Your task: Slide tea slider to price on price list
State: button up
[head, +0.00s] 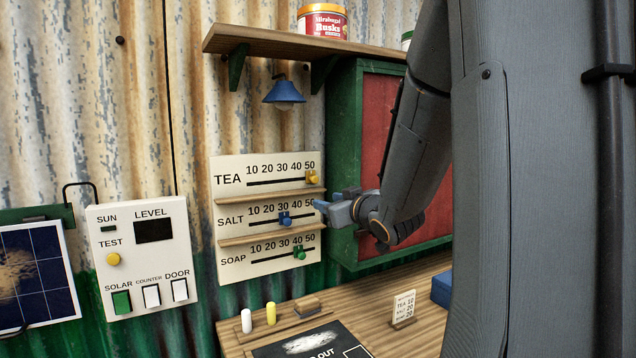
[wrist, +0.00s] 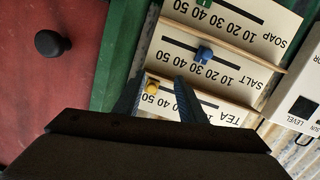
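The price board (head: 228,200) on the corrugated wall has rows TEA, SALT and SOAP, each marked 10 to 50. The yellow tea slider (head: 313,177) sits at the right end, by 50. My gripper (head: 328,200) is open in front of the board's right edge, just below the tea slider in the head view. In the wrist view, which shows the board upside down, the yellow tea slider (wrist: 152,88) appears between my open fingers (wrist: 163,82); contact cannot be told. The small price list (head: 404,307) stands on the counter; its tea line seems to read 10.
A green-framed red panel (head: 352,90) stands right of the board. A shelf (head: 270,37) and blue lamp (head: 284,92) are above. The counter (head: 425,290) lies below.

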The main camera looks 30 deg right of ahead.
aim_at(316, 180)
jog(key=shift+n+t+y, duration=0.5)
jog(key=shift+t+y, duration=0.1)
jog(key=shift+t, duration=0.2)
jog(key=w+r, duration=0.1)
jog(key=w, duration=0.1)
jog(key=w+r+p, duration=0.1)
jog(key=w, duration=0.2)
jog(key=w+r+p, duration=0.1)
jog(key=w+r, duration=0.1)
jog(key=shift+w+d, duration=0.2)
jog(key=shift+w, duration=0.15)
grip_shut()
